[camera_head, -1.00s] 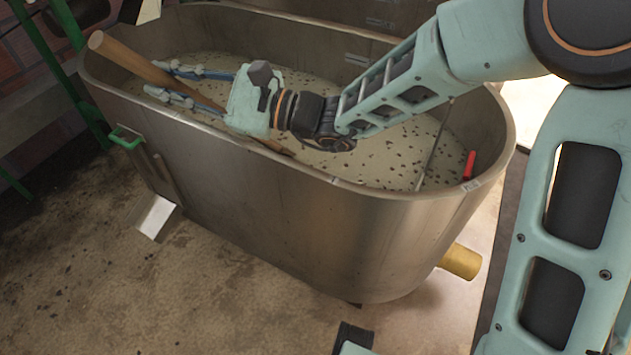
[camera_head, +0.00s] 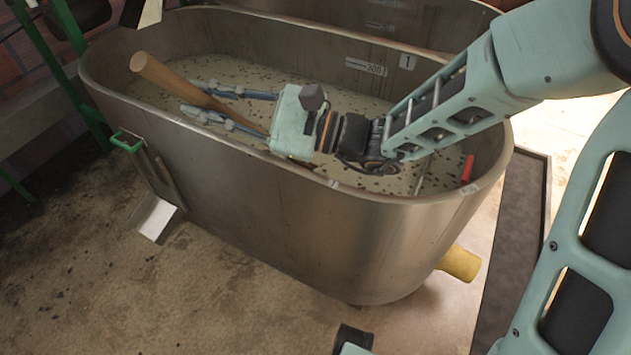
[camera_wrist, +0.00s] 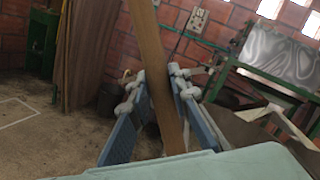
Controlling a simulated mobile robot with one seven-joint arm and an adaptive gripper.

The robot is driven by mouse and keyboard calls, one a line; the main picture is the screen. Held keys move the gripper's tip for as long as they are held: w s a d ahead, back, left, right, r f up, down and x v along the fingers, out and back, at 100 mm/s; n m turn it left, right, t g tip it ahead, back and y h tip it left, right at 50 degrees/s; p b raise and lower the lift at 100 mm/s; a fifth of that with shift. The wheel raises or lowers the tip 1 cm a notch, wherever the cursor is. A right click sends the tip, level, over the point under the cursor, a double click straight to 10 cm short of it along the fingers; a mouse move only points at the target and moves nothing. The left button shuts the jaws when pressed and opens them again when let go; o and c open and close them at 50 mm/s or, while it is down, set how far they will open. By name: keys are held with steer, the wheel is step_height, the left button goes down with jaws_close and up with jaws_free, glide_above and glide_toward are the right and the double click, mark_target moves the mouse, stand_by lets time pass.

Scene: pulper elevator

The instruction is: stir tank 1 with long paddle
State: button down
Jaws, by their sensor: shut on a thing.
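The long paddle shows as a wooden shaft (camera_head: 165,77), tilted, with its upper end above the left part of tank 1 (camera_head: 300,235). Its lower part is hidden behind my gripper and in the mash. Tank 1 is a steel oval tub with a "1" label on its inner far wall, filled with pale, speckled mash (camera_head: 345,105). My gripper (camera_head: 195,99) is low over the mash near the front rim, its blue fingers on either side of the shaft. In the wrist view the shaft (camera_wrist: 155,62) runs between the fingers (camera_wrist: 154,78).
A red piece (camera_head: 467,168) is at the tank's right inner side. A yellow pipe (camera_head: 460,262) sticks out low at the right. A green handle (camera_head: 126,141) is on the left outer wall. Another steel tank (camera_head: 440,18) stands behind. The floor in front is mostly clear.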

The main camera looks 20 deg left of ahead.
steer(key=s+d+p, duration=0.1)
steer(key=d+p, duration=0.1)
steer(key=d, duration=1.2)
